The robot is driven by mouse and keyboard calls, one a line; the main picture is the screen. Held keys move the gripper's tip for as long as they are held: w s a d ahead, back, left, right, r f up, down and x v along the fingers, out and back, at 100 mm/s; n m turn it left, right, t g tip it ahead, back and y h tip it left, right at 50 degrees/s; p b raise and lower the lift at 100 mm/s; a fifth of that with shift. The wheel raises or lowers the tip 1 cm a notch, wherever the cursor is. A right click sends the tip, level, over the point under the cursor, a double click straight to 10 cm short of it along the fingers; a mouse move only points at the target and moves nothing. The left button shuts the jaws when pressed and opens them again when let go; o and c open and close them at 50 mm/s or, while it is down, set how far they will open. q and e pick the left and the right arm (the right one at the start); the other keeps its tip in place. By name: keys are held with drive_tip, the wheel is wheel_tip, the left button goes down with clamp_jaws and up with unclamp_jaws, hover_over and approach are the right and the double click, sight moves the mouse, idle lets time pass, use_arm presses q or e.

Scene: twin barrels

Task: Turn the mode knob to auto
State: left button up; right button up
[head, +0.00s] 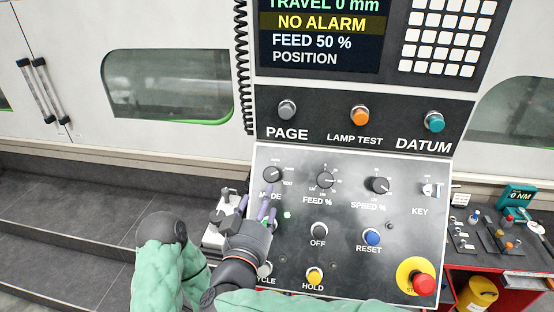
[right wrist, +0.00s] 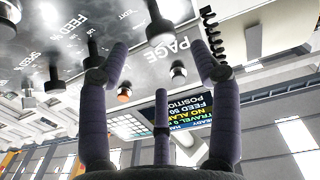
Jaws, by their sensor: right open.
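The mode knob (head: 272,175) is a round black knob at the upper left of the sloped control panel (head: 400,265). Its label is partly covered by my fingers, and its position words are too small to read. My right gripper (head: 258,203) is open and empty just below the knob in the head view. In the right wrist view the dark mode knob (right wrist: 160,27) lies ahead of the spread fingers of the right gripper (right wrist: 161,55), between the two outer ones. The fingers look apart from it. My left gripper is out of view.
The feed knob (head: 325,180) and speed knob (head: 379,185) sit to the right. An off button (head: 319,231), blue reset button (head: 372,237) and red stop button (head: 424,284) are lower. A coiled cable (head: 243,65) hangs at the screen's left. A red cart (head: 500,283) stands at right.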

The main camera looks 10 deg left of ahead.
sight(270, 179)
drive_tip(key=w+p, duration=0.1)
drive_tip(key=w, duration=0.9)
drive_tip(key=shift+w+d+r, duration=0.1)
drive_tip(key=shift+d, duration=0.05)
drive_tip(key=c, duration=1.1)
